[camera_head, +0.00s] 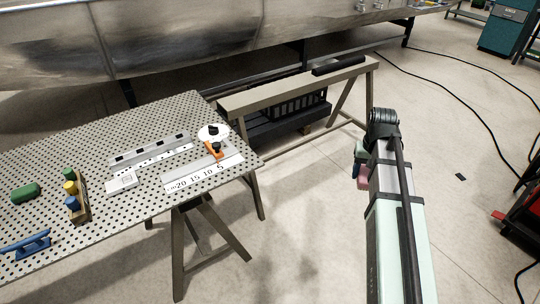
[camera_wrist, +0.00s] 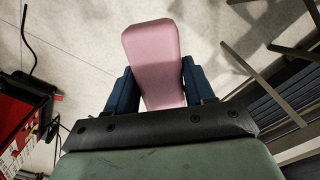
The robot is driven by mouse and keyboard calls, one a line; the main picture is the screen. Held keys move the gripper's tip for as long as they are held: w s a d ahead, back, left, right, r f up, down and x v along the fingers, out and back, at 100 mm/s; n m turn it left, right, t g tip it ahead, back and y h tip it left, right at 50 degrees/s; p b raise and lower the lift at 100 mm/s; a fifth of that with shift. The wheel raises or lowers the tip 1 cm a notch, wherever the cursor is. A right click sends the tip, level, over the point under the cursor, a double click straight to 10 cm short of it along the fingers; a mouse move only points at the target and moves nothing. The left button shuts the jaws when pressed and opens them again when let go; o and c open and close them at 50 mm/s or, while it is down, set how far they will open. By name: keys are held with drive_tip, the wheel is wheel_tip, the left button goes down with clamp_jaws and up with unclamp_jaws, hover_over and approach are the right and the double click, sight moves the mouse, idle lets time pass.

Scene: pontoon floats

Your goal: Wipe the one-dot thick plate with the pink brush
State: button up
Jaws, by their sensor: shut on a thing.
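My gripper (camera_head: 361,162) is right of the perforated table, over open floor. In the wrist view its two dark blue fingers (camera_wrist: 157,88) are shut on the pink brush (camera_wrist: 153,48), one on each side. The brush also shows as a small pink patch in the head view (camera_head: 363,183), partly hidden by my arm. No bristles can be made out. A small light grey plate (camera_head: 122,181) lies on the table near its middle. Its dots are too small to read, so I cannot tell whether it is the one-dot thick plate.
The perforated table (camera_head: 120,225) also holds a ruler strip (camera_head: 203,171), a metal rail (camera_head: 150,149), a white disc (camera_head: 208,136), an orange tool (camera_head: 213,152), a peg block (camera_head: 80,208), a green cylinder (camera_head: 25,192) and a blue-handled tool (camera_head: 30,243). A beige trestle (camera_head: 290,88) stands behind.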

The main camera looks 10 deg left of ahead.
drive_tip(key=s+a+r+n, duration=0.1)
drive_tip(key=s+a+n, duration=0.4)
drive_tip(key=a, duration=1.8)
drive_tip(key=s+a+r+n, duration=0.15)
drive_tip(key=s+a, duration=0.55)
drive_tip(key=a, duration=1.6)
drive_tip(key=s+a+r+n, duration=0.1)
drive_tip(key=s+a+n, duration=0.4)
drive_tip(key=a, duration=1.7)
drive_tip(key=w+a+r+m, duration=0.1)
drive_tip(key=w+a+m, duration=0.1)
drive_tip(key=a, duration=0.8)
drive_tip(key=shift+w+r, duration=0.25)
drive_tip(key=shift+w, duration=0.3)
